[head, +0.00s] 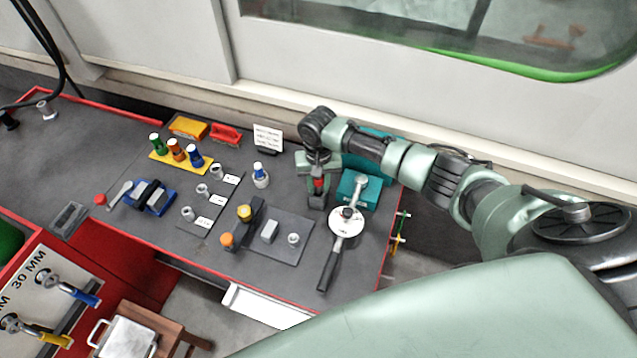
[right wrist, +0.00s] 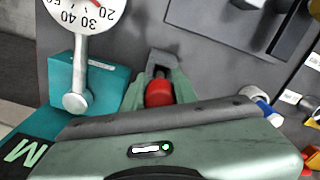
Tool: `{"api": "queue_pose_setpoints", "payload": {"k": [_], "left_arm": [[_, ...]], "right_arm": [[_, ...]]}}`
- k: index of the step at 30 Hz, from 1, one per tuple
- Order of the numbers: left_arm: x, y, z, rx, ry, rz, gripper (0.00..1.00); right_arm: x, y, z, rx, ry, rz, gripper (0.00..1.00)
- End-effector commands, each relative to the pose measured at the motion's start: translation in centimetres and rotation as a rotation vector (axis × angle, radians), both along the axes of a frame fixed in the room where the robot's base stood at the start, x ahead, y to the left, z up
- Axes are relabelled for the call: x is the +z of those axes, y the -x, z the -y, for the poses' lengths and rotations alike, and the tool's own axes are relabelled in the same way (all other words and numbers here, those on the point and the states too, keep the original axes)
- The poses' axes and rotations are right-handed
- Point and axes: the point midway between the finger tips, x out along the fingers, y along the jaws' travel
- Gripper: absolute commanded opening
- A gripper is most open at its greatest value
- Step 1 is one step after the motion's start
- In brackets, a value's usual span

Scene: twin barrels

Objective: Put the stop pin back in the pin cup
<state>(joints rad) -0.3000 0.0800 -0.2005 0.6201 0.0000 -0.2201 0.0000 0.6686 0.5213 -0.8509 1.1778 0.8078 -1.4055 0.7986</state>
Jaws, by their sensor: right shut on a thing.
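My right gripper (head: 318,200) is over the table at the right of the dark fixture plate. It is shut on a red-topped piece, taken to be the stop pin (head: 319,184). Its red rounded top shows between the fingers in the right wrist view (right wrist: 158,93); its lower end is hidden. Several small metal cups stand on the table, among them one on the fixture plate (head: 293,239) and one on the labelled strip (head: 188,213). I cannot tell which is the pin cup. A blue-topped piece (head: 260,170) stands in a pale holder left of my right gripper. My left gripper is out of view.
A dial wrench (head: 346,221) with a black handle lies close right of my right gripper, by a teal block (head: 360,190). A yellow rack (head: 178,158) holds coloured pieces at left. A white card (head: 268,137) stands behind.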

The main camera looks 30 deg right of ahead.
Motion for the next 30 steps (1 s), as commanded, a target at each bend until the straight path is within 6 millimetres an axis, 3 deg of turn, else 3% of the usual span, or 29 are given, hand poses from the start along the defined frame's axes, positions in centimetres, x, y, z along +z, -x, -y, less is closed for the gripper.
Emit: {"api": "queue_pose_setpoints", "payload": {"k": [18,19,21,30], "left_arm": [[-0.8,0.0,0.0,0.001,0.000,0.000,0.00],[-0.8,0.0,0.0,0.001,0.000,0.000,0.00],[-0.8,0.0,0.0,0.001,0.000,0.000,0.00],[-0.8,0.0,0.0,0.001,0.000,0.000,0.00]], "right_arm": [[-1.6,0.0,0.0,0.000,0.001,0.000,0.00],[-1.6,0.0,0.0,0.001,0.001,0.000,0.33],[-1.6,0.0,0.0,0.001,0.001,0.000,0.53],[-1.6,0.0,0.0,0.001,0.000,0.000,0.53]]}}
